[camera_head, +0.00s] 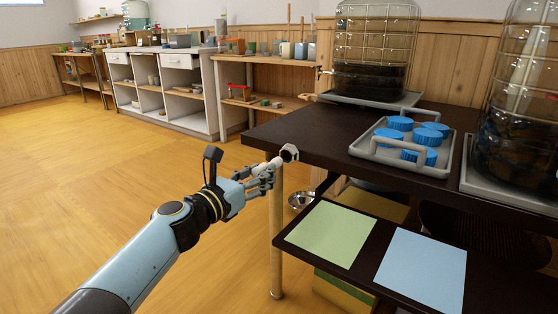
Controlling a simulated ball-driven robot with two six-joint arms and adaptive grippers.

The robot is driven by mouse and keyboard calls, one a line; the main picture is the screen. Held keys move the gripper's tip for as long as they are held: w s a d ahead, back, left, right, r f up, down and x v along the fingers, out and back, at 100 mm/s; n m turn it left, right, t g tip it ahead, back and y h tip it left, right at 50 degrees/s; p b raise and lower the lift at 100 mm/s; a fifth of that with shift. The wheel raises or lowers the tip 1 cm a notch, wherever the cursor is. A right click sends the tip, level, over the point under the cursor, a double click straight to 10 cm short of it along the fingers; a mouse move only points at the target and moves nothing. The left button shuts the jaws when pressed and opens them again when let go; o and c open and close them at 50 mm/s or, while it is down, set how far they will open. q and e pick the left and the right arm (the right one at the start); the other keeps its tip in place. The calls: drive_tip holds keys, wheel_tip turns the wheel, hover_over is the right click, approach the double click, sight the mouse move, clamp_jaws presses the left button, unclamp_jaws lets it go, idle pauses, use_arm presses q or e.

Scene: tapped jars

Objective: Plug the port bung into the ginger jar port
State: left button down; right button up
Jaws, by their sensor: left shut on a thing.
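My left gripper (270,170) reaches in from the left at the dark table's left edge. It is shut on a small pale piece with a dark middle, which looks like the port bung (289,153). A large ribbed clear jar (372,45) with dark liquid stands at the back of the table, with a small tap at its lower left. A second big jar (520,100) is cut off at the right edge. No label shows which is the ginger jar, and I cannot make out an open port. My right gripper is not in view.
A grey handled tray (440,160) with several blue lids (425,134) sits on the dark table (300,122) between the jars. Green (332,233) and blue (423,270) sheets lie on a lower shelf. Open floor lies left.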

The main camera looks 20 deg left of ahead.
use_arm(q)
drive_tip(key=shift+v, duration=2.5)
